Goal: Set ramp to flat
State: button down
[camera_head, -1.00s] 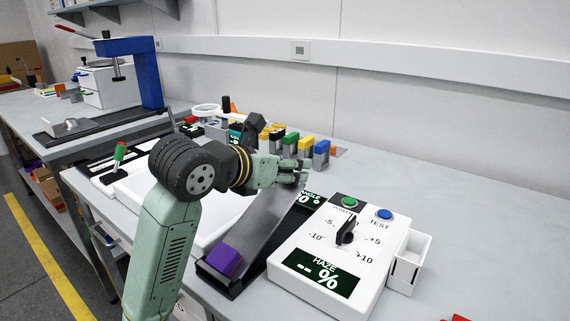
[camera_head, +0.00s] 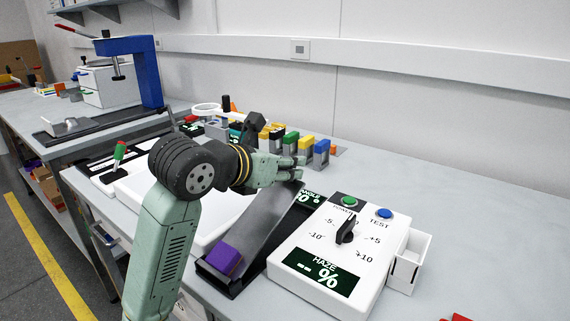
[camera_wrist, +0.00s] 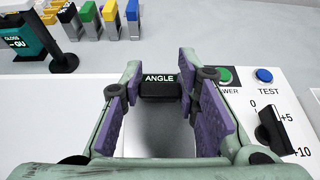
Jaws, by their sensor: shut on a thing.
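The ramp (camera_head: 262,215) is a grey, smooth plate in a dark base (camera_head: 222,280). It slopes, with its upper end near my gripper and its lower end toward the front. A purple block (camera_head: 226,260) sits at the low end. My gripper (camera_head: 298,169) is at the ramp's upper end and shut on it. In the wrist view, the purple finger pads (camera_wrist: 168,92) stand either side of the plate, which also shows between them (camera_wrist: 165,135). The dark angle display (camera_head: 308,197) lies beyond the plate; its reading is partly hidden.
A white haze meter (camera_head: 330,225) with a black knob, green and blue buttons stands right of the ramp, with a small white bin (camera_head: 405,270) beside it. Several coloured blocks (camera_head: 290,142) stand behind my gripper. The bench's right side is mostly clear.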

aim_at(278, 191)
jog(key=shift+g+y, duration=0.5)
jog(key=shift+g, duration=0.2)
jog(key=w+f+b, duration=0.1)
jog(key=f+b, duration=0.1)
jog(key=d+f+b, duration=0.1)
jog(key=f+b, duration=0.1)
jog(key=f, duration=0.1)
jog(key=w+f+b, duration=0.1)
jog(key=f+b, duration=0.2)
jog(key=shift+w+d+f, duration=0.1)
jog(key=shift+w+d, duration=0.25)
jog(key=shift+d, duration=0.05)
jog(key=shift+w+d+f, duration=0.1)
jog(key=shift+f, duration=0.3)
jog(key=c, duration=1.2)
grip_release()
jog(key=shift+g, duration=0.3)
jog(key=v, duration=1.1)
jog(key=shift+d, duration=0.1)
jog(key=shift+s+r, duration=0.25)
jog(key=shift+s, duration=0.15)
